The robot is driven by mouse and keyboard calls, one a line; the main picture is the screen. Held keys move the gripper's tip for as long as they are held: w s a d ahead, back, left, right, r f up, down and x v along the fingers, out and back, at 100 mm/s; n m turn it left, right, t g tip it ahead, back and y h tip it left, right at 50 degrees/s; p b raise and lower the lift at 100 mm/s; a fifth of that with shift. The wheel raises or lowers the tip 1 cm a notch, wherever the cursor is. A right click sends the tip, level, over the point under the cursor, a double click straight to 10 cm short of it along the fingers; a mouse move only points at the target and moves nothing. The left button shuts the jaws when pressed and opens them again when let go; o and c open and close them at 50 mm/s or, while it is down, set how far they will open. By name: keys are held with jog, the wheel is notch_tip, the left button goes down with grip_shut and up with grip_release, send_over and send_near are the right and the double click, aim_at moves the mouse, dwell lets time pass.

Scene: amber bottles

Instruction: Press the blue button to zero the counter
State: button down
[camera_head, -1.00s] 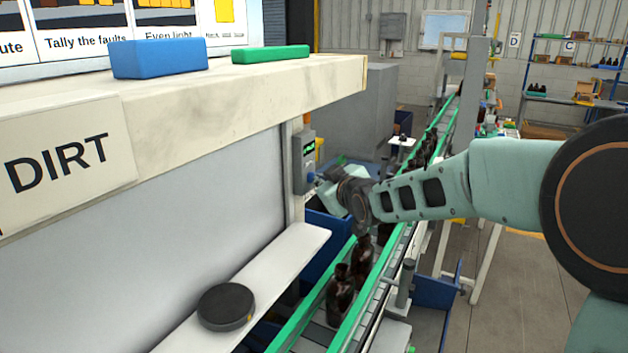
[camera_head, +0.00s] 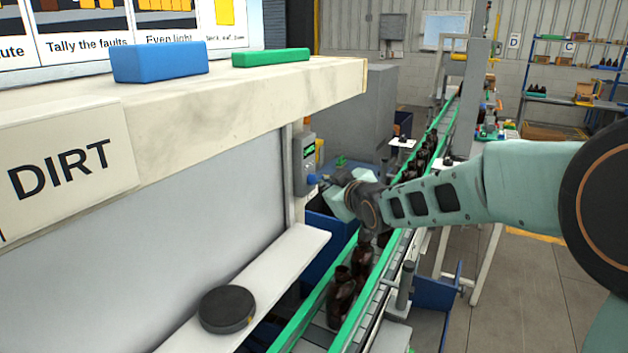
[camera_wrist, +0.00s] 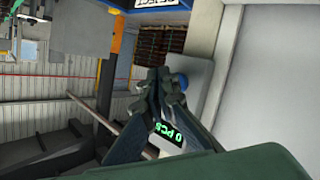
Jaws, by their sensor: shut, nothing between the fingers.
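The counter (camera_head: 304,160) is a grey box on the post at the end of the white bench, with a lit green display. Its blue button (camera_head: 312,179) is low on the front. My gripper (camera_head: 326,180) is just right of the button, at about its height. In the wrist view the shut, empty fingers (camera_wrist: 165,80) end beside the blue button (camera_wrist: 183,82), which is partly behind them. I cannot tell whether they touch it. The display (camera_wrist: 171,135) shows between the fingers and seems to read "0 PCS".
A conveyor (camera_head: 378,278) with green rails and several amber bottles (camera_head: 341,296) runs below my arm. A black round puck (camera_head: 227,308) lies on the white lower shelf (camera_head: 285,262). Blue (camera_head: 160,60) and green (camera_head: 271,56) blocks lie on the bench top. A blue bin (camera_head: 436,292) is right of the conveyor.

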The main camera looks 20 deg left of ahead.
jog(key=d+p, duration=0.2)
jog(key=d, duration=0.3)
jog(key=shift+s+p, duration=0.2)
jog(key=shift+p, duration=0.1)
dwell(0.7)
